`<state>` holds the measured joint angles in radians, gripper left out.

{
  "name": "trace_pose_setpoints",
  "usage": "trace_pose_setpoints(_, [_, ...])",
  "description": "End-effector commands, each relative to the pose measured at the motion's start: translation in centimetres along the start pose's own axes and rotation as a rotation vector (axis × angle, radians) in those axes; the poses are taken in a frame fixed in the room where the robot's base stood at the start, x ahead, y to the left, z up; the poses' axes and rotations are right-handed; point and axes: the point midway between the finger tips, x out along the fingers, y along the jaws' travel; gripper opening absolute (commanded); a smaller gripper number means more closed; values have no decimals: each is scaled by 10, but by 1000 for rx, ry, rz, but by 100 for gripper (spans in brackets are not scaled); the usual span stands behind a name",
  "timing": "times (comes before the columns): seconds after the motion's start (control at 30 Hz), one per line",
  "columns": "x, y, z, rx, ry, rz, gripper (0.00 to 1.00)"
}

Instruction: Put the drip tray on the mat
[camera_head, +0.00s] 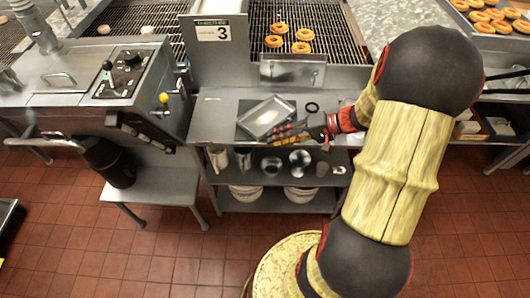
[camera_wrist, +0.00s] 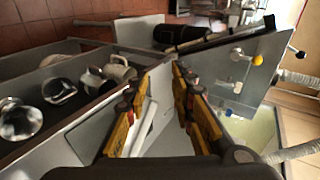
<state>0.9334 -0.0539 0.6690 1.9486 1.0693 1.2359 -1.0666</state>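The drip tray (camera_head: 265,117) is a shiny silver rectangular tray. It lies turned at an angle on or just above the steel counter in the head view. A dark grey patch that looks like the mat (camera_head: 243,133) shows beside and partly under it. My gripper (camera_head: 283,133) is at the tray's near right edge and overlaps it in the picture. In the wrist view, the yellow-and-black fingers (camera_wrist: 160,108) stand apart, with a pale edge, probably the tray's (camera_wrist: 145,125), close to the left finger. Whether the tray touches the mat or the fingers is unclear.
A small black ring (camera_head: 312,107) lies on the counter (camera_head: 212,115) right of the tray. Cups and metal bowls (camera_head: 271,165) stand on the shelf below. A sign with a 3 (camera_head: 214,33) stands behind. A machine (camera_head: 125,75) stands left. The counter's left part is clear.

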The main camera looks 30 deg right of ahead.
Motion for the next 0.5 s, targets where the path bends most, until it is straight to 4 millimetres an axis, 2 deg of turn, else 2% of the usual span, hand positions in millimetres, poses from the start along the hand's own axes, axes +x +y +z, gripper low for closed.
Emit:
trace_pose_setpoints(0.03, [8, -26, 18, -50, -70, 62, 25])
trace_pose_setpoints(0.2, [16, -79, 79, -181, -230, 299, 25])
trace_pose_setpoints(0.4, [0, -121, 136, -383, -255, 565, 25])
trace_pose_setpoints(0.5, [-14, -138, 155, -495, -206, 668, 25])
